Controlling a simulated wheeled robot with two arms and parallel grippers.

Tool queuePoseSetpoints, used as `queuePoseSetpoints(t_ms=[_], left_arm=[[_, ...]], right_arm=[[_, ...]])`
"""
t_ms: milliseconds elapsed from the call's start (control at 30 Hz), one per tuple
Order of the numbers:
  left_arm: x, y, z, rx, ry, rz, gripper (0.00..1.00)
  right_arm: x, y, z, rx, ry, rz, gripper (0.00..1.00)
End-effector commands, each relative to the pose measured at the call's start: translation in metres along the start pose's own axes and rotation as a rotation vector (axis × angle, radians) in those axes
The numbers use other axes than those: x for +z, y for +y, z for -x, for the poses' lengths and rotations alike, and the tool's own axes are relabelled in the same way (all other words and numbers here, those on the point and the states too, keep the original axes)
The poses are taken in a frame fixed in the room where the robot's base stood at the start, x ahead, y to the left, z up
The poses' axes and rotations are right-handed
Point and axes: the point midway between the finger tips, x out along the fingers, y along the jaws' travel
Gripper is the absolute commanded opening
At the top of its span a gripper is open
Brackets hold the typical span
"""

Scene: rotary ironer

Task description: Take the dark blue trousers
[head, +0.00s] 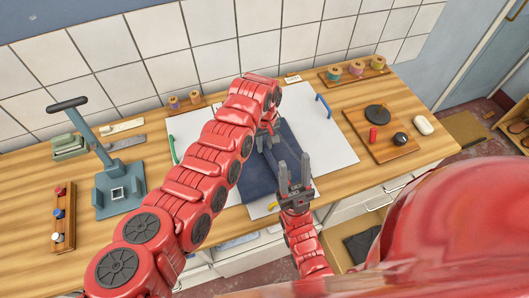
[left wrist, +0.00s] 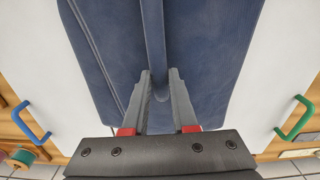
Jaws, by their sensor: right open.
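The dark blue trousers (head: 257,182) lie folded on a white surface in the middle of the worktop. They fill the middle of the left wrist view (left wrist: 205,45), with a raised fold running between my fingers. My left gripper (head: 267,138) points down at the far part of the trousers. In the left wrist view its two fingers (left wrist: 161,78) stand on either side of the fold; whether they press on it is unclear. My right gripper (head: 294,176) is open and empty over the near right edge of the trousers. My left arm hides part of the cloth.
The white surface (head: 335,150) has a blue handle (head: 323,105) and a green handle (head: 174,150). A grey-blue press (head: 118,188) stands left. A wooden board (head: 381,134) with dark discs lies right. Spool racks stand by the tiled wall. A dark cloth (head: 361,246) lies below.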

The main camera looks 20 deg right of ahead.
Motion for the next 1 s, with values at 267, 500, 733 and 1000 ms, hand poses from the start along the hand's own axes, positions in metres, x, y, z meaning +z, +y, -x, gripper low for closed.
queuePoseSetpoints(t_ms=[267,500,733,1000], left_arm=[[-0.0001,-0.0001,0.0001,0.0,0.0,0.0,0.0],[-0.0003,0.0,0.0002,0.0,0.001,0.0,0.0],[-0.0004,0.0,0.0002,0.0,0.001,0.0,0.0],[-0.0005,0.0,0.0004,0.001,0.001,0.0,0.0]], right_arm=[[0.0,0.0,0.0,0.0,0.0,0.0,0.45],[0.0,0.0,0.0,0.0,0.0,0.0,0.45],[0.0,0.0,0.0,0.0,0.0,0.0,0.45],[0.0,0.0,0.0,0.0,0.0,0.0,0.45]])
